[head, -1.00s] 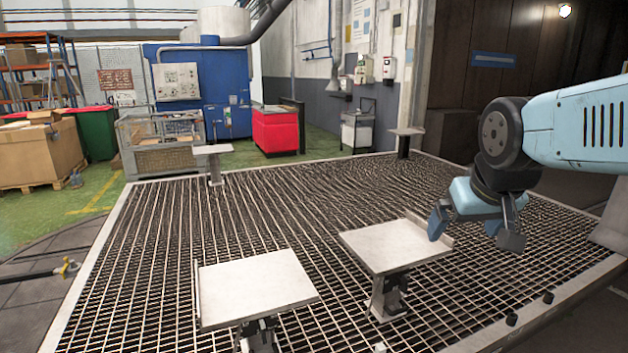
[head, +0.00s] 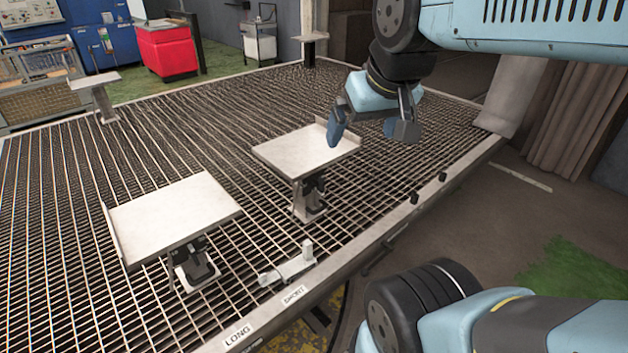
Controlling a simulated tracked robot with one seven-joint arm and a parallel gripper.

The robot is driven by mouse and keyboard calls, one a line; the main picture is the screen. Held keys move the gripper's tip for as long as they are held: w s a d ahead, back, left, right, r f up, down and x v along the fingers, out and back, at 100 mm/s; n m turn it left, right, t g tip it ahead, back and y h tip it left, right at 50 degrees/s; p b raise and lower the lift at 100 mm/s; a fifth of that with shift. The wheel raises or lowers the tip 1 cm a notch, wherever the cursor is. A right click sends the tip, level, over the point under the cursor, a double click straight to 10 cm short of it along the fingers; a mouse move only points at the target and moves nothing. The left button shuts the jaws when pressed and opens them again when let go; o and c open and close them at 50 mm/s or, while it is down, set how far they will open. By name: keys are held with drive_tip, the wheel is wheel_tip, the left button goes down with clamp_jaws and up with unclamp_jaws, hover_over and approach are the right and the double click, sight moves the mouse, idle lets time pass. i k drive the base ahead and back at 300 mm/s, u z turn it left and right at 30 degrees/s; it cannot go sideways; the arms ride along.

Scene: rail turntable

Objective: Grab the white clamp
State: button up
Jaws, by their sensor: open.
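A small white and grey piece (head: 290,267), which looks like the white clamp, lies on the grating by the near edge in the head view. It has an upright knob at its right end and sits just behind the LONG and SHORT labels. My gripper (head: 370,128) is open and empty, with fingers pointing down. It is above the grating, up and to the right of the clamp, well apart from it, beside the right white plate.
Two white plates on stands, the left (head: 175,213) and the right (head: 300,150), rise from the metal grating (head: 210,140). Small black pegs (head: 428,186) stand along the near rim. A smaller plate (head: 94,80) stands at the back left. Open grating lies between the stands.

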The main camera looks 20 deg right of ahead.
sight(296, 268)
drive_tip(key=u, duration=0.5)
drive_tip(key=k, duration=1.1)
drive_tip(key=u, duration=0.8)
drive_tip(key=i, duration=1.45)
drive_tip(key=z, duration=0.7)
